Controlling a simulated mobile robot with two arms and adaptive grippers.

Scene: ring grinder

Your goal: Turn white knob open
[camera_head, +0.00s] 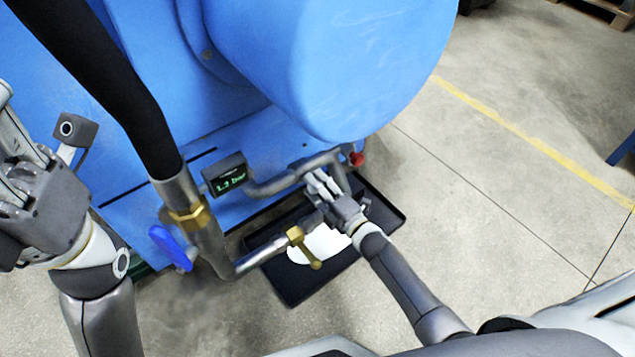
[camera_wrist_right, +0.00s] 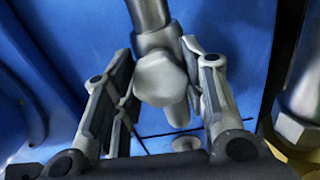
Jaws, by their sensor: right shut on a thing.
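My right gripper (camera_head: 322,187) reaches in from the lower right to the pipework on the blue machine. In the right wrist view my right gripper (camera_wrist_right: 165,100) has one finger on each side of a pale, faceted knob (camera_wrist_right: 165,80) at the end of a grey pipe, and is shut on it. This looks like the white knob; in the head view the gripper largely hides it. My left gripper (camera_head: 22,175) is at the left edge, away from the pipes; its fingertips do not show clearly.
A blue machine (camera_head: 330,60) fills the top. A blue handle (camera_head: 170,247), a brass valve (camera_head: 304,246) and a pressure display (camera_head: 228,177) lie left of the right gripper. A red knob (camera_head: 356,159) is close by. Below is a black tray (camera_head: 295,290) with a white patch (camera_head: 320,243).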

